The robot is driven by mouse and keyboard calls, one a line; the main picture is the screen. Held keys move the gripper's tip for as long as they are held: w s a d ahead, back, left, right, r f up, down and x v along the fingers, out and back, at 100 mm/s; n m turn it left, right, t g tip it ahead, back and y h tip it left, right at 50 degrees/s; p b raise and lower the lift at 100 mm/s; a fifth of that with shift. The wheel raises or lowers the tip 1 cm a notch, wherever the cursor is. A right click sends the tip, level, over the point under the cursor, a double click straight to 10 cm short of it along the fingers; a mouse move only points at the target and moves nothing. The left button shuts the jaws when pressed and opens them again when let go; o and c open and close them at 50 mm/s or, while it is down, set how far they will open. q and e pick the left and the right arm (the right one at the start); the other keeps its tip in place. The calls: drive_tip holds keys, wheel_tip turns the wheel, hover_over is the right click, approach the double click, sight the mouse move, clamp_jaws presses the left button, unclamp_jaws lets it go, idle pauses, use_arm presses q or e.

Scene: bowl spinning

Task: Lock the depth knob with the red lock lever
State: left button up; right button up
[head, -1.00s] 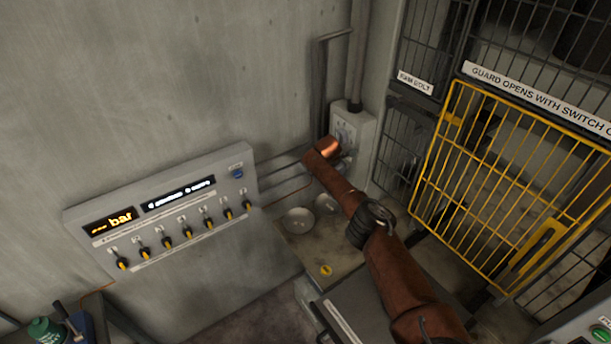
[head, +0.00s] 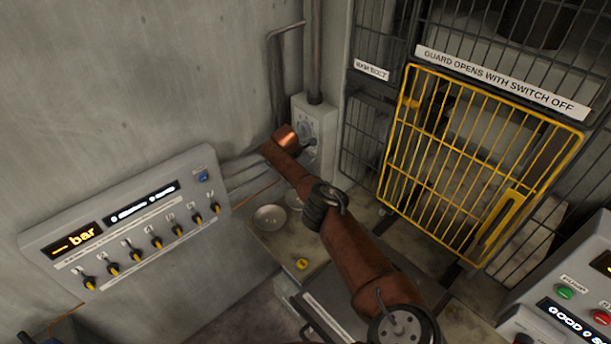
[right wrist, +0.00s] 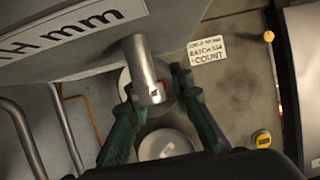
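A grey box (head: 320,125) with a round dial is fixed to the wall in the head view, just beyond the end of my right arm. In the right wrist view, a grey housing (right wrist: 170,15) carries a white label ending in "TH mm". A metal cylinder (right wrist: 147,70) sticks out from below it. My right gripper (right wrist: 158,83) has its green fingers apart, one on each side of the cylinder's end. Contact is unclear. A small dark red patch shows beside the cylinder's end; I cannot tell whether it is the lock lever.
A panel (head: 130,220) with several yellow-tipped knobs is on the left wall. A yellow guard (head: 475,160) stands at the right. Shallow metal bowls lie on the bench, one (head: 270,217) left of my arm. Pipes run along the wall near the box.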

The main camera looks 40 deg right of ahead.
drive_tip(key=o, duration=0.3)
drive_tip(key=shift+s, duration=0.1)
use_arm(q)
drive_tip(key=shift+s, duration=0.25)
use_arm(e)
drive_tip(key=shift+o, duration=0.2)
use_arm(q)
drive_tip(key=shift+s, duration=0.1)
use_arm(e)
drive_tip(key=shift+r, duration=0.1)
drive_tip(key=shift+w+a+r, duration=0.2)
drive_tip(key=shift+r, duration=0.15)
drive_tip(key=v, duration=1.1)
drive_tip(key=shift+s, duration=0.15)
